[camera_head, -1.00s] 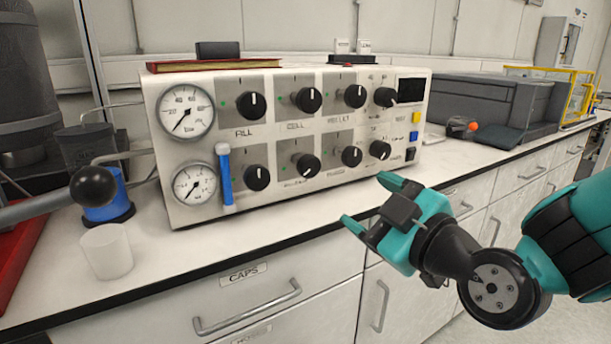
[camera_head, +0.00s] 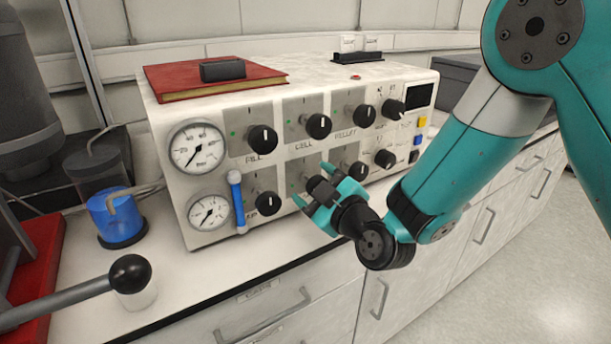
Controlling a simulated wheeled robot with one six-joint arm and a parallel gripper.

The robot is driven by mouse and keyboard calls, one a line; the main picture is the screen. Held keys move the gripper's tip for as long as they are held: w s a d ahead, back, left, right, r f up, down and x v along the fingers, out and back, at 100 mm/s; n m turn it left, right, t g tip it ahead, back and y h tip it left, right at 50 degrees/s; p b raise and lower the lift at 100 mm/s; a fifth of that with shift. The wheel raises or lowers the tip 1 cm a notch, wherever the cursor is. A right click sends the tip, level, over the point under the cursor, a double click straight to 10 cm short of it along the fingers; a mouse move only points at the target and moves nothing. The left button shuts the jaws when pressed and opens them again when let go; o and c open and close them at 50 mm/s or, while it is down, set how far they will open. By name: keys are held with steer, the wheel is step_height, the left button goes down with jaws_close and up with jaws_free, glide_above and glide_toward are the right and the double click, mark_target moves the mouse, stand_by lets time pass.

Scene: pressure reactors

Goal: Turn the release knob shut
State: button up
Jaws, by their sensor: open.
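The control box has two rows of black knobs with white pointer lines. The upper row holds a FILL knob (camera_head: 262,139), a CELL knob (camera_head: 318,125) and a third knob (camera_head: 364,115), all with pointers near upright. The lower row shows a left knob (camera_head: 268,203) with a tilted pointer and a right-hand knob (camera_head: 357,171). The lower labels are too blurred to read, so I cannot tell which is the release knob. My gripper (camera_head: 312,184) is open in front of the lower row, over the second lower knob, which it mostly hides. Contact cannot be made out.
Two gauges (camera_head: 198,147) and a blue-handled lever (camera_head: 237,200) are left of the knobs. A red book (camera_head: 210,78) lies on the box. A blue container (camera_head: 117,217) and a black ball-ended bar (camera_head: 131,274) stand at left. The counter before the box is narrow.

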steer(key=shift+w+d, duration=0.1)
steer(key=shift+d, duration=0.05)
steer(key=c, duration=0.9)
steer(key=shift+c, duration=0.2)
steer(key=shift+m, duration=0.3)
steer(key=m, duration=0.4)
steer(key=shift+m, duration=0.3)
steer(key=m, duration=0.4)
steer(key=shift+w+m, duration=0.1)
steer(key=shift+m, duration=0.2)
steer(key=m, duration=0.7)
steer(key=shift+d+r, duration=0.1)
steer(key=m, duration=0.7)
steer(key=shift+p, duration=0.35)
steer(key=shift+w, duration=0.1)
